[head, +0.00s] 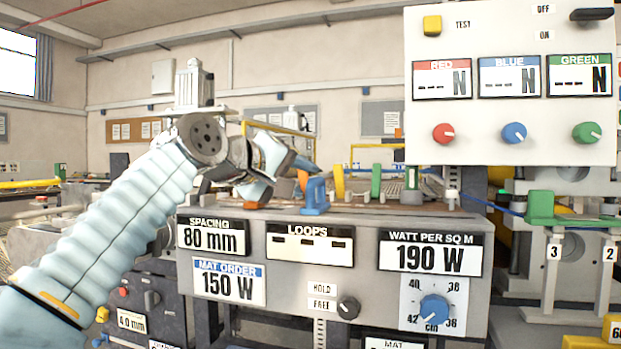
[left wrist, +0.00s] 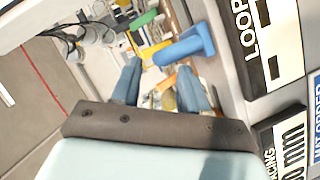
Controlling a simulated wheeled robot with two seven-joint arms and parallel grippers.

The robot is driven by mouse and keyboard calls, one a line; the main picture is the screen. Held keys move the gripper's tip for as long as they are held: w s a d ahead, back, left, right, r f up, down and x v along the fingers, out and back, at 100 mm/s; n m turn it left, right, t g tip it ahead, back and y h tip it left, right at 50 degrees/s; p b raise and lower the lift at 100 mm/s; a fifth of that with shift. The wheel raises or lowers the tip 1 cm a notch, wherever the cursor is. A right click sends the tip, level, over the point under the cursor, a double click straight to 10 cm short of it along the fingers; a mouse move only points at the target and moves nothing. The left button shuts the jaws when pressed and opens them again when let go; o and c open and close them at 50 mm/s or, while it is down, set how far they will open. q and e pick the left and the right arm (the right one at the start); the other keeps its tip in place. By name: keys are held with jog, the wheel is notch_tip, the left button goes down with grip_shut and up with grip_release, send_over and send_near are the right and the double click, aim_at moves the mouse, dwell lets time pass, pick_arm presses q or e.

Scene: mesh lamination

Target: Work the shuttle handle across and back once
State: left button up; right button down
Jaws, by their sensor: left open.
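My left gripper (head: 288,184) is open above the left part of the machine's front ledge. In the left wrist view its two blue-grey fingers (left wrist: 160,84) stand apart. An orange-yellow piece (left wrist: 168,100) shows between them, partly hidden; I cannot tell whether it is the shuttle handle. An orange upright piece (head: 303,180) stands close to the fingers in the head view. A blue bracket-like piece (head: 315,196) stands just right of the gripper on the ledge, and it also shows beyond the fingers in the left wrist view (left wrist: 187,44). My right gripper is out of view.
Yellow (head: 339,182) and green (head: 376,181) uprights stand further right along the bed. A front panel (head: 365,290) with labels and a blue dial (head: 434,308) lies below. A control box (head: 510,130) rises at the right. The air above the bed's middle is clear.

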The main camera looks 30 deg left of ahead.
aim_at(311, 181)
pick_arm(q)
jog(key=shift+p+x, duration=0.3)
jog(key=shift+x, duration=1.65)
grip_shut()
